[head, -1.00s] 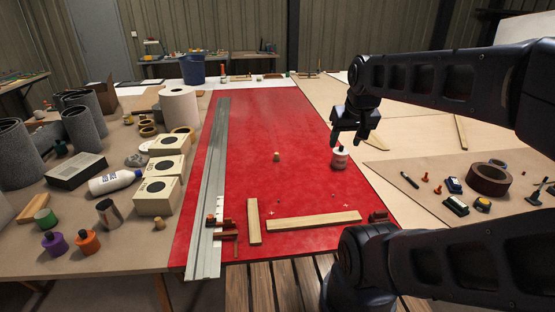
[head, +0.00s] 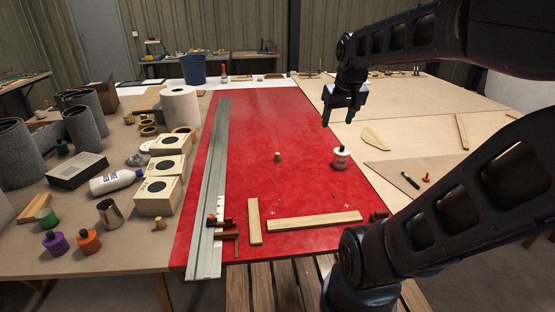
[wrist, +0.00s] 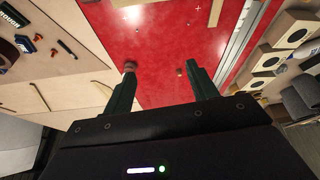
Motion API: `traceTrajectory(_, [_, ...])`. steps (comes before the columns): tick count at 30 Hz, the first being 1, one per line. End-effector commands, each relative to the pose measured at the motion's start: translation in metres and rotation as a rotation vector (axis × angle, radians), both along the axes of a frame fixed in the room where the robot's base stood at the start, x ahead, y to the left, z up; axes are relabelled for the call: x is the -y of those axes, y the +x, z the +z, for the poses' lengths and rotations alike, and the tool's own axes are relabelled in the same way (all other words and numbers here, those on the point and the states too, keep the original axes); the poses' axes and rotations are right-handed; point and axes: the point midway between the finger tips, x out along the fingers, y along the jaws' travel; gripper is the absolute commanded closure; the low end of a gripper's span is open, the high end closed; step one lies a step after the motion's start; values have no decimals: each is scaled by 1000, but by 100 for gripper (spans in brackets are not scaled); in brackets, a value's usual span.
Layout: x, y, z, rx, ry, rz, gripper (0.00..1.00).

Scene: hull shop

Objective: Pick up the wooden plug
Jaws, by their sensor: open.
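The wooden plug (head: 277,157) is a small tan peg standing on the red panel (head: 262,118), in its middle part, with clear red surface around it. In the wrist view the plug (wrist: 180,71) shows small, between my fingers in the picture and closer to the right one. My gripper (head: 338,120) is open and empty, raised above the panel's right edge, to the right of and beyond the plug. In the wrist view both fingers of my gripper (wrist: 161,67) are spread well apart.
Wooden strips (head: 314,221) and a long metal rail (head: 209,190) lie on the panel. A similar small wooden piece (head: 160,223) stands on the crowded left table. The panel's far part is clear.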

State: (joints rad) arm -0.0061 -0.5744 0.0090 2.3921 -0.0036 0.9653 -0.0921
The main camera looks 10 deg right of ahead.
Motion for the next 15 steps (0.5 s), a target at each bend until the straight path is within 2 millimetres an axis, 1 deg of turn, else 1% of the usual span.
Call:
traceTrajectory(1, [-1, 15, 4, -11, -7, 18, 42])
traceTrajectory(7, [-6, 71, 16, -42, -33, 90, 42])
traceTrajectory(14, [-12, 139, 19, -78, -60, 175, 42])
traceTrajectory(15, [-14, 151, 19, -83, -63, 190, 42])
